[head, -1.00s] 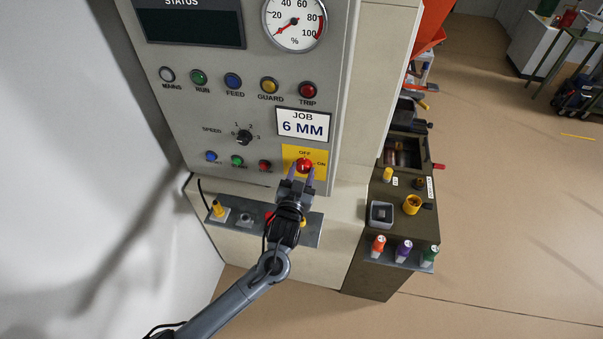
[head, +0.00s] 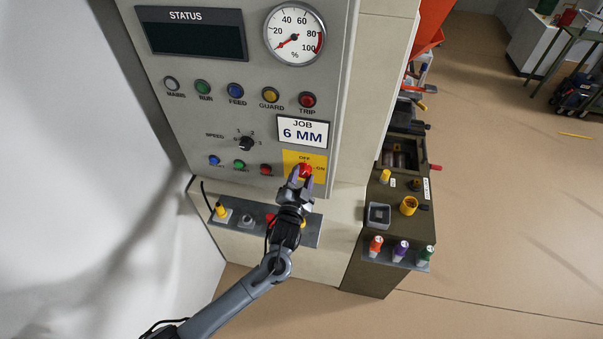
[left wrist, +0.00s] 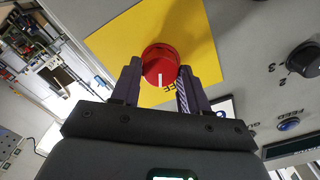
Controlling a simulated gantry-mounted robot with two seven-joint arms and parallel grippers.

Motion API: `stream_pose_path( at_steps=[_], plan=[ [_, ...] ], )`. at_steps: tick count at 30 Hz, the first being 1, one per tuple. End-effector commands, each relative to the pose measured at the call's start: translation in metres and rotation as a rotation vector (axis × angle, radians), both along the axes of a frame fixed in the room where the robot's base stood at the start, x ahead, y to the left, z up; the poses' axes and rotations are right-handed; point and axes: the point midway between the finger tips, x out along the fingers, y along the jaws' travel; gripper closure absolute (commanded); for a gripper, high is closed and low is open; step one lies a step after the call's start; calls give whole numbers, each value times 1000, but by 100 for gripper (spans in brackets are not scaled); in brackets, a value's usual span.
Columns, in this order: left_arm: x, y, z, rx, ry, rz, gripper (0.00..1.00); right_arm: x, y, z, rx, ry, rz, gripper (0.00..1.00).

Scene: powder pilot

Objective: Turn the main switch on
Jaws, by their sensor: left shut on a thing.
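The main switch is a round red knob (head: 305,170) on a yellow plate (head: 319,159) marked OFF and ON, low on the grey panel. In the left wrist view the knob (left wrist: 161,62) has a white mark on its face, pointing toward partly hidden lettering ending in "FF". My left gripper (head: 301,177) reaches up from below and is shut on the knob, one finger on each side; the wrist view shows both fingers (left wrist: 158,78) against it. The fingers hide part of the plate. My right gripper is in neither view.
The panel has a dark STATUS display (head: 192,40), a dial gauge (head: 294,34), several lamps and a speed knob (head: 246,143). A narrow shelf (head: 262,222) with small controls lies under my left gripper. A side cabinet (head: 372,272) stands right. Open floor lies beyond.

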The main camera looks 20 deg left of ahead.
Motion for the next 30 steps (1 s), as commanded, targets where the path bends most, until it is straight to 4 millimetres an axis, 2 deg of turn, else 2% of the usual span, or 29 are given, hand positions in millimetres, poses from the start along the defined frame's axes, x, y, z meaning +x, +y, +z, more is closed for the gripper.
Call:
stream_pose_path(
  at_steps=[1, 15, 30],
  plan=[
    [0, 0, 3, 46, 8, 0, 86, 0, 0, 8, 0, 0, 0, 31],
    [0, 0, 3, 489, 68, 0, 86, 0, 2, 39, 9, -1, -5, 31],
    [0, 0, 0, 850, 117, 0, 86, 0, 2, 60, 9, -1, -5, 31]
  ],
)
